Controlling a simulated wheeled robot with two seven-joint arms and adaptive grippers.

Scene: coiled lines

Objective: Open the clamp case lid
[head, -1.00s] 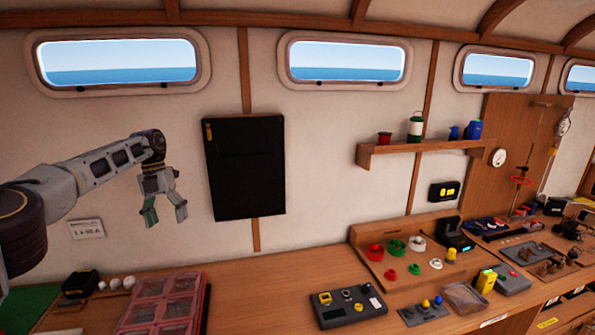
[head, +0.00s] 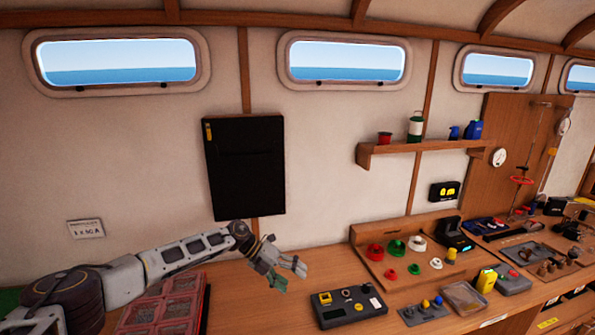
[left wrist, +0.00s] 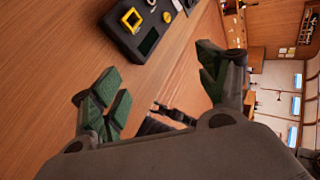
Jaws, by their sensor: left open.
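A red case with a clear, compartmented top (head: 178,308) lies on the bench at the lower left of the head view; I take it to be the clamp case. Its lid looks shut. My left forearm covers its far left part. My left gripper (head: 290,277) is open and empty, to the right of the case and above the bench. In the left wrist view its green-padded fingers (left wrist: 155,88) stand wide apart with nothing between them. The case cannot be made out in that view. My right gripper is not in view.
A dark control box (head: 348,306) with a yellow-framed part sits right of the gripper; it also shows in the left wrist view (left wrist: 145,25). A board with colored rings (head: 405,262) stands behind it. Bare bench (head: 245,305) lies between case and box.

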